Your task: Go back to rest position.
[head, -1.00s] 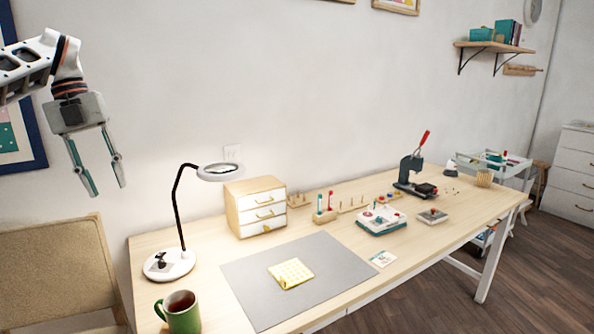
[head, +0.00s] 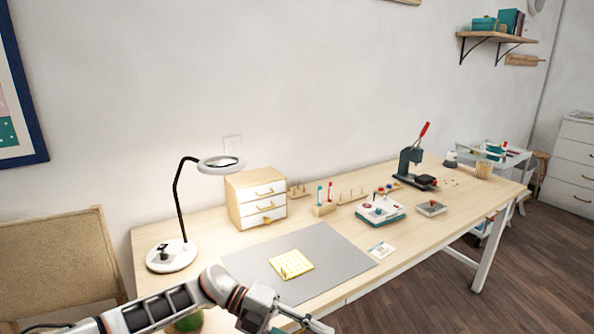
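My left gripper (head: 308,323) is low in the head view, at the end of the arm that comes in from the bottom left. It is in front of the near edge of the table (head: 455,207), close to the grey mat (head: 340,260). Its fingers run toward the bottom edge of the picture, and I cannot tell how far apart they are. I see nothing held in it. My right gripper is not in view.
A green mug (head: 190,321) is mostly hidden behind my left arm. A magnifier lamp (head: 172,256), a small drawer cabinet (head: 246,212) and a yellow patterned piece (head: 291,264) on the mat are nearby. A chair (head: 60,260) stands left.

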